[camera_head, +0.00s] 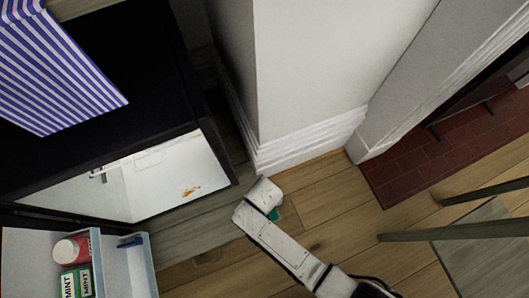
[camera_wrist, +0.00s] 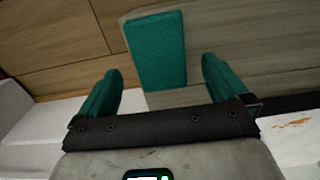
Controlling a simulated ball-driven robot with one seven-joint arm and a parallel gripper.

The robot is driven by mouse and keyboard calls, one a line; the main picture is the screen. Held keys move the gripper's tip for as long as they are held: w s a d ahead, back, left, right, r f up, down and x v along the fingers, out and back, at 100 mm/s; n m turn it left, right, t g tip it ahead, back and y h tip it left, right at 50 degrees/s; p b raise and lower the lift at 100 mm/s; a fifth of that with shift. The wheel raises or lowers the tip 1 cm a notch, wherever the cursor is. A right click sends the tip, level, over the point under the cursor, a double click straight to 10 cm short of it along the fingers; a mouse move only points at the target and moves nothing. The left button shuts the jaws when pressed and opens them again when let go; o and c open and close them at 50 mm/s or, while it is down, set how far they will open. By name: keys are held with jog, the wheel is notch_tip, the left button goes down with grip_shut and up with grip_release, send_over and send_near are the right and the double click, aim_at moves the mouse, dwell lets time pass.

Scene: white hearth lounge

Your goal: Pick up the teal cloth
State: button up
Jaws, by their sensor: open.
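In the head view my arm reaches down to the floor by the white wall corner. A small teal patch shows beside its end; I cannot tell whether it is cloth or finger.
A black cabinet (camera_head: 165,85) with a glossy front stands at left, a striped cloth (camera_head: 62,72) on top. An open pale drawer or bin (camera_head: 143,270) holds a red-and-white jar (camera_head: 70,249) and green mint boxes (camera_head: 76,283). The white wall corner (camera_head: 300,75) is close beyond my arm.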

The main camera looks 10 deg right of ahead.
notch_tip(320, 180, down, 4)
jog(key=shift+f+b, duration=0.1)
jog(key=shift+b, duration=1.15)
jog(key=shift+c, duration=0.3)
jog(key=shift+d, duration=0.1)
jog(key=c, duration=1)
